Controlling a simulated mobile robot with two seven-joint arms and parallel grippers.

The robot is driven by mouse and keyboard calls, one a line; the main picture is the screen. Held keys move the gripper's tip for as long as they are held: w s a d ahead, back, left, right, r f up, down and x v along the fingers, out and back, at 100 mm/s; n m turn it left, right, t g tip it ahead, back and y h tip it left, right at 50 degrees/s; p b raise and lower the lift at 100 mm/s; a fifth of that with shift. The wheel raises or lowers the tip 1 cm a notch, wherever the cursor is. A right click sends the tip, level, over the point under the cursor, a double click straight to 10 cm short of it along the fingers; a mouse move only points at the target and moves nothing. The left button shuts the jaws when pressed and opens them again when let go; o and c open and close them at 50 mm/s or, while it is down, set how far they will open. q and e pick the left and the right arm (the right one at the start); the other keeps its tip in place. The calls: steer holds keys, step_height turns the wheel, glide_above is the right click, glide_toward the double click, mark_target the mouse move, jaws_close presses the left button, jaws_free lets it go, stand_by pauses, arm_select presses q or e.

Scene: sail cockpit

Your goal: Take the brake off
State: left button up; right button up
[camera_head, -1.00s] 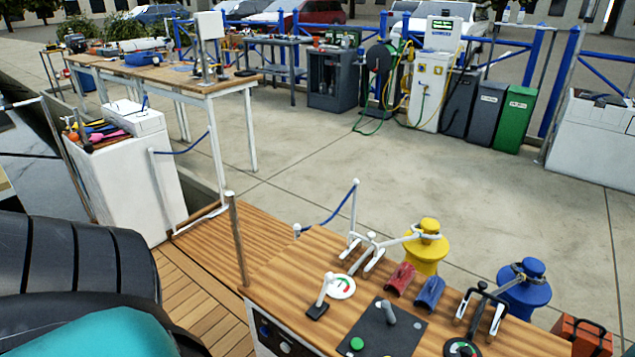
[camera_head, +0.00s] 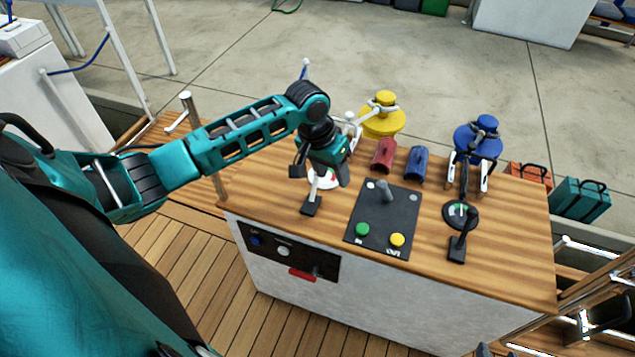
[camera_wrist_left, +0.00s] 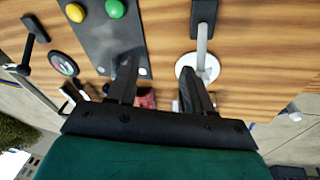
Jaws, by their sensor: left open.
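A lever with a white handle stands on the wooden console. In the left wrist view the white lever (camera_wrist_left: 203,48) rises beside the dial (camera_wrist_left: 211,66). My left gripper (camera_head: 321,178) is open above this lever. In the left wrist view its fingers (camera_wrist_left: 158,66) point at the console, and the lever lies right of the right-hand finger, not between the fingers. A second, black lever (camera_head: 461,238) with a dark dial (camera_head: 461,213) stands on the console's right side.
Between the levers lies a black panel (camera_head: 372,212) with a grey stick, a green button (camera_head: 362,229) and a yellow button (camera_head: 397,240). Red and blue blocks, a yellow drum (camera_head: 384,118) and a blue drum (camera_head: 479,142) are behind. A metal post (camera_head: 203,145) rises on the left.

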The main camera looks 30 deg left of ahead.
mark_target(315, 176)
arm_select(q)
steer(key=a+r+n+g, duration=0.1)
steer(key=a+r+g, duration=0.1)
steer(key=a+r, duration=0.4)
steer(key=shift+y, duration=0.4)
steer(key=f+b, duration=0.1)
steer(key=f, duration=0.3)
steer(key=d+f+b, duration=0.1)
steer(key=f, duration=0.3)
steer(key=w+f+b, duration=0.1)
steer(key=f+b, duration=0.1)
steer(key=f, duration=0.2)
steer(key=shift+d+f, duration=0.15)
steer(key=shift+f, duration=0.2)
arm_select(e)
steer(key=shift+w+a+f+y, duration=0.15)
steer(key=shift+w+a+f, duration=0.1)
steer(key=shift+a+f, duration=0.25)
steer(key=shift+w+a+f+y, duration=0.15)
steer(key=shift+w+a+f, duration=0.1)
steer(key=shift+a+f, duration=0.25)
arm_select(q)
jaws_close()
arm_select(e)
steer(key=shift+s, duration=0.1)
